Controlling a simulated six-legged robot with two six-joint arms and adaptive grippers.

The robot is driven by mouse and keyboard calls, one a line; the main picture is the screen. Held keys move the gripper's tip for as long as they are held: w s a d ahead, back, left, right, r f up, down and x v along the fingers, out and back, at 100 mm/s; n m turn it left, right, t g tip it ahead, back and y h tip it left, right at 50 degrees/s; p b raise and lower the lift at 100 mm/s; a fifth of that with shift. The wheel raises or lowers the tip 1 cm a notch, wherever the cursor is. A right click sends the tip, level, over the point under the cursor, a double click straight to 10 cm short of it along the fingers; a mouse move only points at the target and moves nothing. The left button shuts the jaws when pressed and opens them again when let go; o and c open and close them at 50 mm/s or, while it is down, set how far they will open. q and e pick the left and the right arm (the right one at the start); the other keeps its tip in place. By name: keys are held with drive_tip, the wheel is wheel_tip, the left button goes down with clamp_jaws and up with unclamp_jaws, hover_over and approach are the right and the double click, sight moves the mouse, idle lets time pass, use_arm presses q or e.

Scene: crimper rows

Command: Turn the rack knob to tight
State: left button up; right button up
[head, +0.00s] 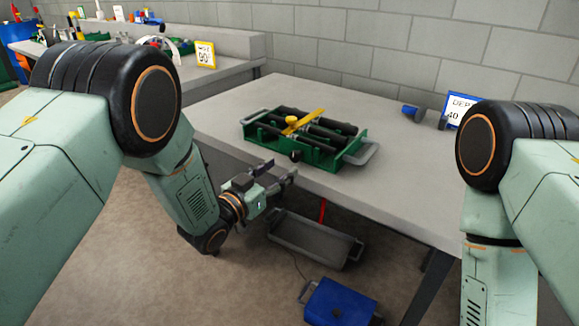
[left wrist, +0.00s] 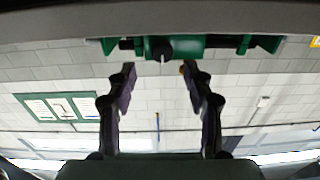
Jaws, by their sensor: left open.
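A green rack (head: 318,160) with black rollers sits on the grey table, and a yellow bar (head: 304,122) lies across its top. A black knob (head: 296,156) sticks out from its front side. In the left wrist view, which looks upside down, the rack (left wrist: 216,42) and knob (left wrist: 160,47) show at the top edge. My left gripper (head: 280,168) is open and empty at the table's front edge, just short of the knob. In the left wrist view its fingers (left wrist: 158,70) point toward the knob, one to each side, apart from it. My right gripper is out of view.
A blue holder (head: 412,112) and a blue-framed sign (head: 458,108) stand at the table's back right. A grey tray (head: 316,240) and a blue box (head: 340,304) are below the table. The table (head: 390,195) right of the rack is clear.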

sight(293, 158)
use_arm(q)
drive_tip(key=b+x, duration=0.1)
drive_tip(key=x, duration=0.3)
drive_tip(key=shift+w+a+f, duration=0.1)
drive_tip(key=shift+a+f, duration=0.05)
drive_tip(key=shift+a, duration=0.1)
drive_tip(key=shift+w+d, duration=0.5)
drive_tip(key=shift+w, duration=0.05)
drive_tip(key=shift+a, duration=0.1)
drive_tip(key=shift+c, duration=0.2)
clamp_jaws()
